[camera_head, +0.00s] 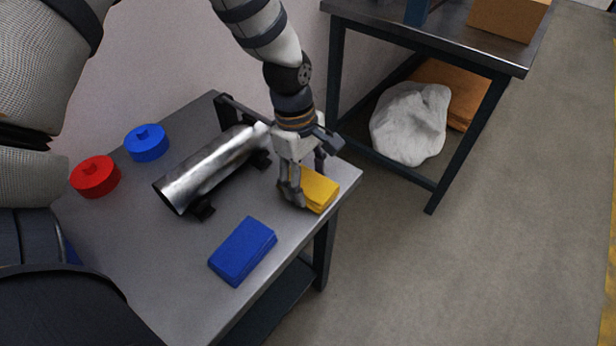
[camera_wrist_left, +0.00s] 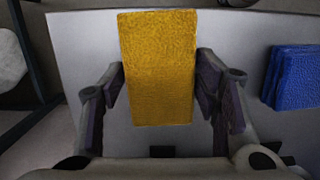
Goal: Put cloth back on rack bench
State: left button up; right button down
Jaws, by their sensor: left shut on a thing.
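A folded yellow cloth (camera_head: 318,190) is at the right corner of the metal bench (camera_head: 165,285). My left gripper (camera_head: 304,183) reaches down from above and is shut on the yellow cloth. In the left wrist view the yellow cloth (camera_wrist_left: 157,70) stands between the two fingers of the left gripper (camera_wrist_left: 160,88). A folded blue cloth (camera_head: 242,251) lies on the bench near its front edge. The blue cloth also shows at the right of the left wrist view (camera_wrist_left: 297,78). My right gripper is not in view.
A shiny metal tube (camera_head: 205,170) rests on a black holder behind the cloths. A red cap (camera_head: 95,176) and a blue cap (camera_head: 146,143) stand at the left. A second table (camera_head: 460,55) stands at the back right, with a white sack (camera_head: 410,122) on its lower shelf.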

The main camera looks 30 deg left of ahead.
pick_arm(q)
jog(key=shift+f, duration=0.15)
jog(key=o, duration=1.1)
notch_tip(320, 180, up, 12)
jog(key=a+p, duration=0.1)
jog(key=a, duration=0.1)
jog(key=shift+p, duration=0.35)
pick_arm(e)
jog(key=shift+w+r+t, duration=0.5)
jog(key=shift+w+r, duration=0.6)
pick_arm(q)
jog(key=shift+d, duration=0.1)
